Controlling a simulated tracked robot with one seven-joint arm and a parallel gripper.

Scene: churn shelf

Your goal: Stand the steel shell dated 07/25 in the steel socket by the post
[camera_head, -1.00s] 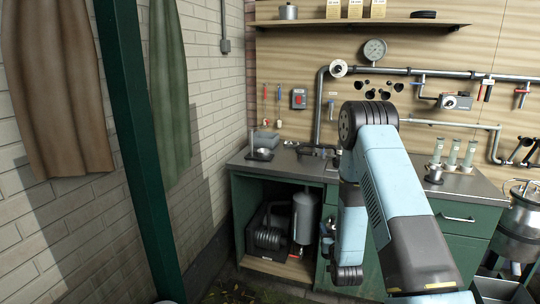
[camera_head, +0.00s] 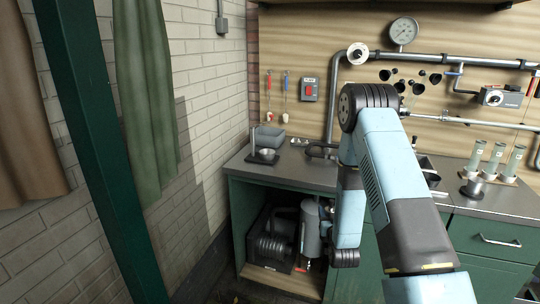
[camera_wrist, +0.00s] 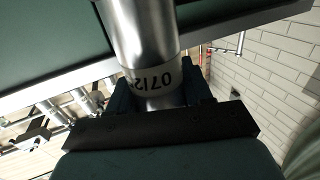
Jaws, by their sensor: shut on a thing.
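My gripper (camera_wrist: 158,95) is shut on a steel shell (camera_wrist: 145,40) in the wrist view. The shell is a bright metal cylinder with a pale band printed "07/2"; the last digit is turned out of sight. Its far end runs out of the top of the picture. In the head view my arm hides most of the gripper, and I cannot make out the shell for sure. A small round steel socket (camera_head: 266,154) sits on the left end of the worktop, beside a thin upright post (camera_head: 252,139). It looks empty, and my gripper is apart from it.
An open cabinet bay below holds a dark ribbed machine (camera_head: 272,248) and a grey cylinder (camera_head: 312,235). Pale tubes (camera_head: 495,158) stand at right. A green pillar (camera_head: 92,150) stands at left.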

